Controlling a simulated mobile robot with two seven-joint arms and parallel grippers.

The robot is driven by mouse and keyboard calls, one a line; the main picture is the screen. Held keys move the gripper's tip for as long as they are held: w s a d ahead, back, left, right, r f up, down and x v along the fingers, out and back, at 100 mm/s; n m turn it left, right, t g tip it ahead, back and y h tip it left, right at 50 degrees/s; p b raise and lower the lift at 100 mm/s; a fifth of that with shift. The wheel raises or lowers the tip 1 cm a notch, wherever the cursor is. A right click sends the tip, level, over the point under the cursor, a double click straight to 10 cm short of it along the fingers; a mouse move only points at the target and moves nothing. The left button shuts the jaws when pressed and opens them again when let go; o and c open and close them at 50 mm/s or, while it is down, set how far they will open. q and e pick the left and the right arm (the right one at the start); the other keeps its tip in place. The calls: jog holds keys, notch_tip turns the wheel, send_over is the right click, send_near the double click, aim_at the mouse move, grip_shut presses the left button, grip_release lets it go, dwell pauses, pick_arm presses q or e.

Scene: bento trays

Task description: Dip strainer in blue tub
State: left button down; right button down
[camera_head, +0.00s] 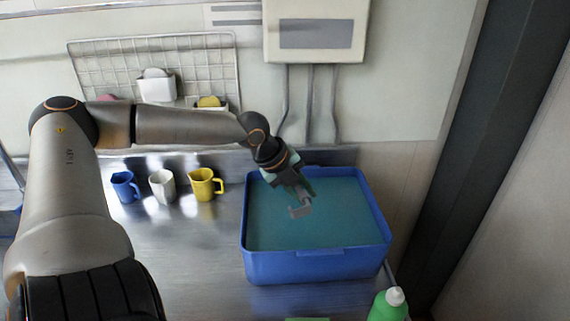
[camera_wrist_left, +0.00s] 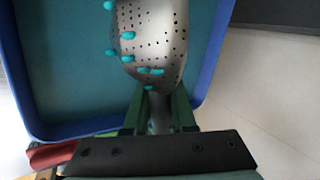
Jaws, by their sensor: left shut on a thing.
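The blue tub (camera_head: 318,266) stands on the metal counter and holds teal liquid (camera_head: 335,220). My left gripper (camera_head: 305,192) is over the tub, pointing down. In the left wrist view the gripper (camera_wrist_left: 159,112) has its green fingers shut on the handle of the grey perforated strainer (camera_wrist_left: 155,35). Several teal blobs cling to or float over the strainer's face. In the head view the strainer (camera_head: 300,211) is a small grey shape inside the tub's outline. I cannot tell whether it touches the liquid. My right gripper is not in view.
A blue mug (camera_head: 125,187), a white mug (camera_head: 161,186) and a yellow mug (camera_head: 203,184) stand left of the tub. A green bottle (camera_head: 388,306) stands at the front right. A wire rack (camera_head: 110,65) hangs behind.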

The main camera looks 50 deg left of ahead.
aim_at(302, 194)
pick_arm(q)
notch_tip(302, 194, up, 6)
jog(key=shift+f+p, duration=0.1)
jog(key=shift+p, duration=1.15)
